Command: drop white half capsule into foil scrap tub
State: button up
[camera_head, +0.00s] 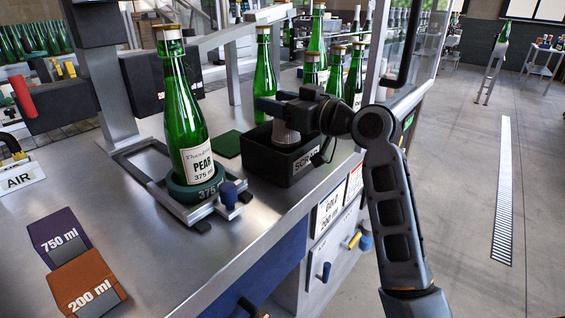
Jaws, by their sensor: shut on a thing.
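My gripper (281,105) is over the black foil scrap tub (293,172), which carries a partly hidden white "SCR..." label. The jaws are shut on the white half capsule (286,134), a pale greyish, cup-like piece that hangs just below them. The capsule shows in front of the tub's dark opening; I cannot tell how far it reaches below the rim. My gripper and wrist hide the tub's back right part. The tub's inside is mostly hidden.
A green bottle (184,110) labelled PEAR 375 ml stands in a holder left of the tub. More green bottles (265,75) stand close behind it. Orange (85,285) and purple (58,238) blocks lie front left.

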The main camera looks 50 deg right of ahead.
jog(key=shift+f, duration=0.25)
jog(key=o, duration=0.8)
jog(key=shift+c, duration=0.2)
jog(key=shift+s, duration=0.1)
jog(key=s+b, duration=0.1)
jog(key=s, duration=0.6)
jog(key=shift+s+d, duration=0.15)
jog(key=shift+s, duration=0.15)
